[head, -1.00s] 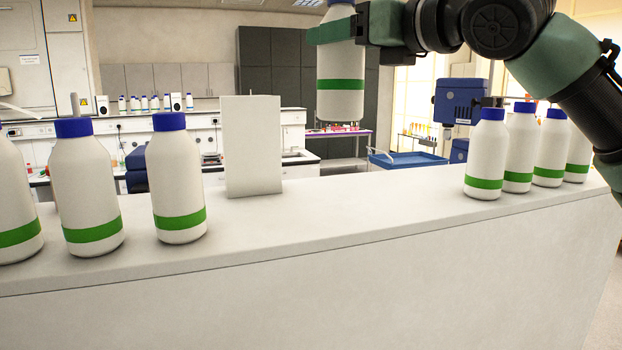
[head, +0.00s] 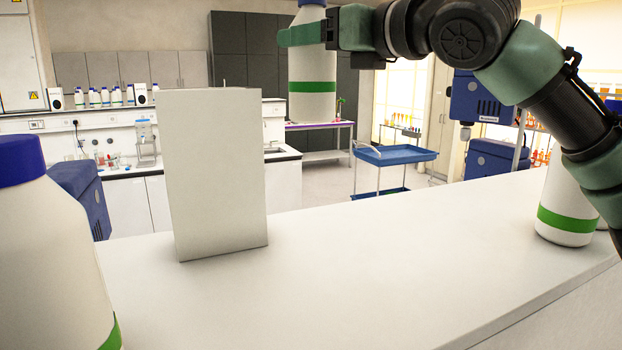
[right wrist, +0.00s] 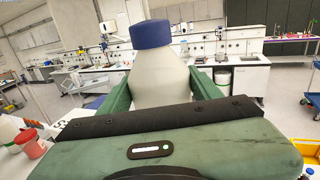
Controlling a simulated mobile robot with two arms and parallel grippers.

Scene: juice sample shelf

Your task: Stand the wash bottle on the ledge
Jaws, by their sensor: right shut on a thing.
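My right gripper (head: 306,34) is shut on a white wash bottle (head: 312,72) with a green band and a blue cap. It holds the bottle upright in the air above the ledge (head: 370,250). In the right wrist view the bottle (right wrist: 158,78) stands between the green fingers (right wrist: 160,92), its blue cap up. The top of the bottle is cut off by the upper edge of the head view. My left gripper is in neither view.
A pale upright block (head: 215,175) stands on the ledge. Similar bottles stand at the near left (head: 45,260) and far right (head: 570,205). The ledge between block and right bottle is clear. A blue cart (head: 395,156) stands on the floor beyond.

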